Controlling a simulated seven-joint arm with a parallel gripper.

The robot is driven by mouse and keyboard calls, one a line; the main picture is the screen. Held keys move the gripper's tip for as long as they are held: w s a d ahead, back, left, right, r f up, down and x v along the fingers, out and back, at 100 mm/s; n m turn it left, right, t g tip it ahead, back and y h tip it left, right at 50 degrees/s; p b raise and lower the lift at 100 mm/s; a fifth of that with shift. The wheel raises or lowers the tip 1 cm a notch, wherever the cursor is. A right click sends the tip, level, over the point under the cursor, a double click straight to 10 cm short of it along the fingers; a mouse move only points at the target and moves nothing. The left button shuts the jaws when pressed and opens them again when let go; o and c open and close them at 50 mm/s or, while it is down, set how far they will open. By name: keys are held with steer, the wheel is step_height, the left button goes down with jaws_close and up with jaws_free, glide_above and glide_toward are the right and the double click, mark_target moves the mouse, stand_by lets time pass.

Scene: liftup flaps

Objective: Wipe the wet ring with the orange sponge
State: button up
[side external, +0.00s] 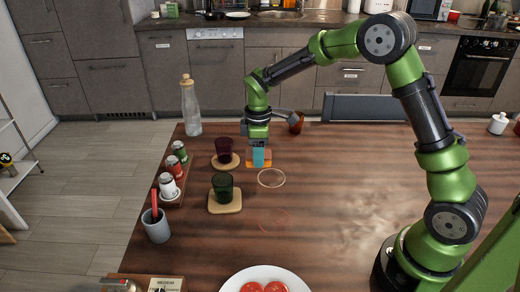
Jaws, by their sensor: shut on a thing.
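The orange sponge (251,164) is low over the wooden table at its far middle, with a light blue block-like part (259,156) at its front. My gripper (258,143) points down and is shut on the sponge. I cannot tell whether the sponge touches the table. A pale wet ring (271,178) lies on the table just in front of the sponge, slightly to the right. A fainter reddish ring (275,221) lies nearer the camera.
A dark red glass (224,150) and a green glass (222,186) stand on coasters left of the rings. A bottle (190,108), spice jars (168,187), a grey cup (156,227) and a plate of tomato slices (234,283) surround them. The table's right middle (350,190) is clear.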

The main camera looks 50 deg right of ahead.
mark_target(259, 177)
step_height(259, 177, down, 6)
steer(key=shift+s+f, duration=0.1)
steer(key=shift+s+d, duration=0.2)
steer(key=shift+d, duration=0.1)
steer(key=shift+c, duration=0.3)
steer(key=shift+s+d, duration=2.4)
steer(key=shift+s, duration=0.05)
steer(key=shift+w+a, duration=2.45)
steer(key=shift+w, duration=0.55)
steer(key=shift+s+d, duration=2.7)
steer(key=shift+w+a, duration=2.7)
steer(key=shift+r, duration=4.1)
